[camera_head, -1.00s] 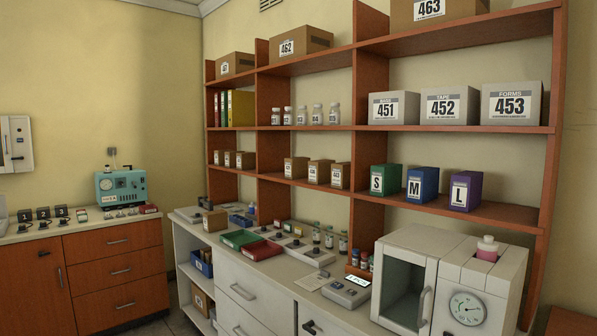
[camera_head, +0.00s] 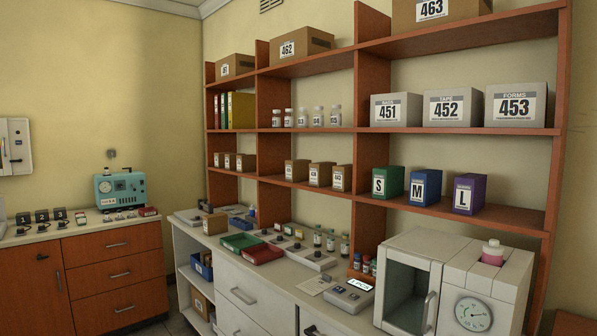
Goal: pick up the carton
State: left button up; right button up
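Several brown cardboard cartons are in view, and I cannot tell which one the task means. Large cartons stand on the top shelf: one at the left (camera_head: 236,65), carton 462 (camera_head: 312,43) and carton 463 (camera_head: 465,10), which is cut off by the top edge. Small labelled cartons stand on the lower shelf, such as one in the middle bay (camera_head: 341,178) and one in the left bay (camera_head: 246,162). A small brown carton (camera_head: 215,223) sits on the counter's far end. Another carton (camera_head: 200,303) is on the low shelf under the counter. Neither gripper is in view.
Grey boxes (camera_head: 397,110) and S, M, L boxes (camera_head: 425,187) fill the right shelf bays. The white incubator (camera_head: 405,290) stands on the counter's near end. Trays and bottles crowd the counter (camera_head: 285,275). A wooden cabinet (camera_head: 115,275) stands at the left.

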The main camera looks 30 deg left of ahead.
aim_at(297, 170)
jog(key=i+j, duration=0.2)
jog(key=j, duration=0.15)
jog(key=i+j, duration=0.15)
jog(key=j, duration=0.2)
jog(key=i+j, duration=0.2)
jog(key=j, duration=0.15)
jog(key=i+j+z, duration=0.1)
jog(key=j, duration=0.25)
jog(key=i+j, duration=0.2)
jog(key=j, duration=0.15)
jog(key=i+j, duration=0.2)
jog(key=j, duration=0.2)
